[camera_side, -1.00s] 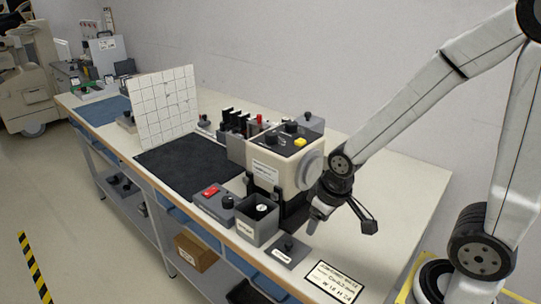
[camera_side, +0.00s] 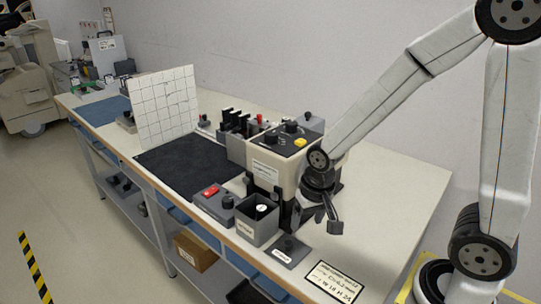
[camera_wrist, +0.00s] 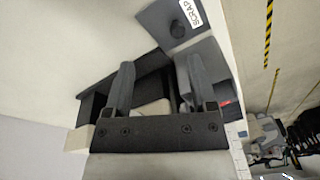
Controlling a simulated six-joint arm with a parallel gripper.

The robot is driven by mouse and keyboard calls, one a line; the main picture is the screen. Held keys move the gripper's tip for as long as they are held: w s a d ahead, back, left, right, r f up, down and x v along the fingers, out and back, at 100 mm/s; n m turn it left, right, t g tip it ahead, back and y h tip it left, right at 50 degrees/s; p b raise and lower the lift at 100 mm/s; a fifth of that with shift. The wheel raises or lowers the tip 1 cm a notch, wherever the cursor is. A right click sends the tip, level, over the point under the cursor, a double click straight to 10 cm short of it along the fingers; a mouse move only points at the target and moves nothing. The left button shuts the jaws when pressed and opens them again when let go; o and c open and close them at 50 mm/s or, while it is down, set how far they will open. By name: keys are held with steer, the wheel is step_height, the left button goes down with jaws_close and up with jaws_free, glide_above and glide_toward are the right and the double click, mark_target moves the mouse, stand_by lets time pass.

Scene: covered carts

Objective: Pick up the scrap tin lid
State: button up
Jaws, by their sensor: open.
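The scrap tin lid (camera_side: 288,252) is a flat grey square with a dark round knob and a white label. It lies on the bench near the front edge, to the right of the open grey tin (camera_side: 246,229). In the wrist view the lid (camera_wrist: 163,17) shows at the top, with its knob and the word SCRAP on its label. My gripper (camera_side: 318,221) is open and empty, above and to the right of the lid. In the wrist view my gripper (camera_wrist: 158,78) has its fingers apart, with the lid beyond their tips.
A beige machine (camera_side: 275,160) with dark knobs and a yellow button stands close to my gripper. A grey box with a red switch (camera_side: 210,191) sits left of the tin. A label card (camera_side: 333,282) lies right of the lid. The bench further right is clear.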

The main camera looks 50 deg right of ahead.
mark_target(289, 243)
steer(key=w+m, duration=0.1)
steer(key=m, duration=0.1)
steer(key=w+a+f+m+g, duration=0.1)
steer(key=m, duration=0.2)
steer(key=w+m, duration=0.1)
steer(key=m, duration=0.2)
steer(key=shift+w+a+f+g, duration=0.2)
steer(key=shift+w+f+g, duration=0.1)
steer(key=shift+w, duration=0.05)
steer(key=shift+f, duration=1.3)
steer(key=shift+f, duration=2.6)
jaws_close()
